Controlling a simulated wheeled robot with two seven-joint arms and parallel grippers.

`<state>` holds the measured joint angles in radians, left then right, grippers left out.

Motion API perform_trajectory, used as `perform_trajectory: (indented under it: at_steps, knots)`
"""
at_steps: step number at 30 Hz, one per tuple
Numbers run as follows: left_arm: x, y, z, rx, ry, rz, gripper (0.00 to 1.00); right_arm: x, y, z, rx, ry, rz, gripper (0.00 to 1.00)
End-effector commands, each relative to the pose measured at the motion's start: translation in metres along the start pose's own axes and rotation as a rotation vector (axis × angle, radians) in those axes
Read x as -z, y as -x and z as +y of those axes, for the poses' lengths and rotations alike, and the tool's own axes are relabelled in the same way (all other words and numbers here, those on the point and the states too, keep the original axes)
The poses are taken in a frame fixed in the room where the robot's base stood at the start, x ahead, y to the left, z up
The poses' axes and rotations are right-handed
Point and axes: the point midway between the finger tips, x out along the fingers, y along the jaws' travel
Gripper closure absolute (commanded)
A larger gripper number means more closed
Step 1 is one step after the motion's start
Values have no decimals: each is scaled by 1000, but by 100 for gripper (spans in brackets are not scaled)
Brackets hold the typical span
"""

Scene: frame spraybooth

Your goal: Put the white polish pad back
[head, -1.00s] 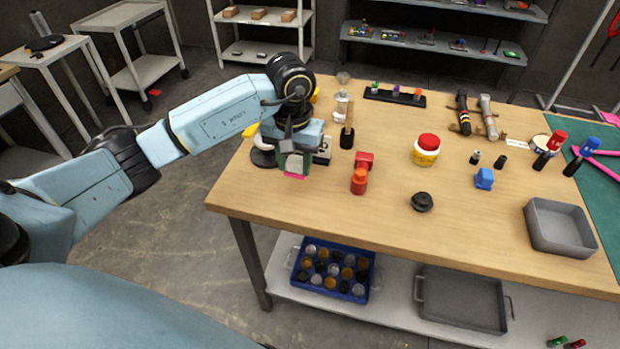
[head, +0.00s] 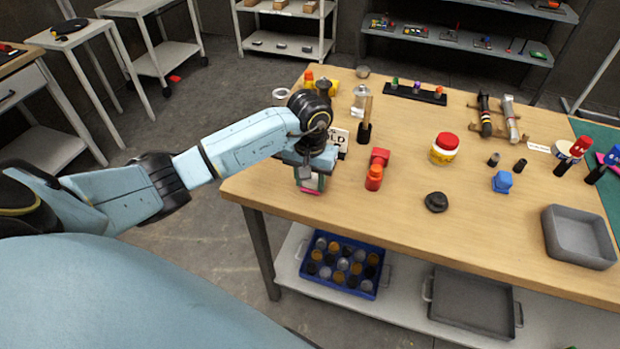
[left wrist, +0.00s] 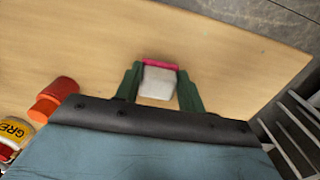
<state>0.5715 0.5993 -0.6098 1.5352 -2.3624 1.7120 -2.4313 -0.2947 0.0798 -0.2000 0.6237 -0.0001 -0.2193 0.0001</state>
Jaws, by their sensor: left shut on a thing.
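My left gripper (head: 311,180) is shut on a small white pad with a pink edge, over the left front part of the wooden table. In the left wrist view the white pad (left wrist: 158,83) sits between the green fingers, its pink strip at the far end. The head view shows its pink edge (head: 311,192) near the table's front edge. I cannot tell whether the pad touches the table. My right gripper is not in view.
A yellow jar with a red lid (head: 445,148) and grey tray (head: 577,237) are farther right.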

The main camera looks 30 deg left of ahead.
Motion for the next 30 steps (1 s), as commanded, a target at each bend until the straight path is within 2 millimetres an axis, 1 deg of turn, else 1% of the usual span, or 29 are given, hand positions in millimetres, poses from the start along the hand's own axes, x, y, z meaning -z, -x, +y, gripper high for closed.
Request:
perform_trajectory:
  at_steps: [5,6,11,19,23,26,30]
  knots:
    - [0,-4,0,1,0,1,82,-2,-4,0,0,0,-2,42]
    - [0,-4,0,1,0,0,60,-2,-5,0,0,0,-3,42]
    - [0,-3,0,0,0,0,39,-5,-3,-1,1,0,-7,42]
    - [0,-2,0,0,0,-1,39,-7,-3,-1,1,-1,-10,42]
    - [0,3,0,-1,0,0,39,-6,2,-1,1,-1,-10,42]
    - [2,20,0,0,0,6,39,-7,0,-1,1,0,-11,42]
    - [2,51,-1,2,-1,6,39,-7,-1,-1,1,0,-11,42]
